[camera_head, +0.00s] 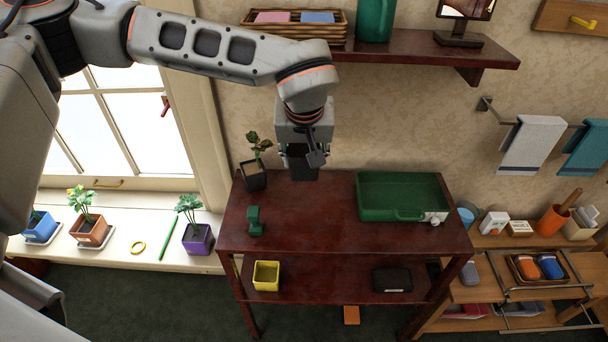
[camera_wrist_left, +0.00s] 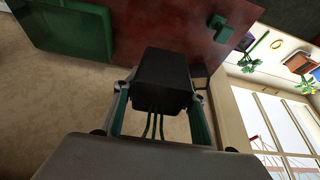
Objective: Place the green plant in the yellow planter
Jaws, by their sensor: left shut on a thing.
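My left gripper (camera_head: 303,165) is shut on a black, box-shaped pot (camera_wrist_left: 165,78), held at the back of the dark red table. Thin green stems (camera_wrist_left: 155,125) show between the fingers at the pot's near end; leaves are hidden. In the head view the held pot is a dark block (camera_head: 302,160) under the wrist. I cannot tell whether it touches the tabletop. The yellow planter (camera_head: 266,276) stands upright on the lower shelf, at its left, and looks empty. My right gripper is not in view.
On the tabletop (camera_head: 310,225) stand a dark-potted plant (camera_head: 254,178) just left of the gripper, a small green object (camera_head: 254,221) and a green case (camera_head: 400,190). A black box (camera_head: 392,280) lies on the lower shelf. Potted plants line the windowsill. The shelf middle is clear.

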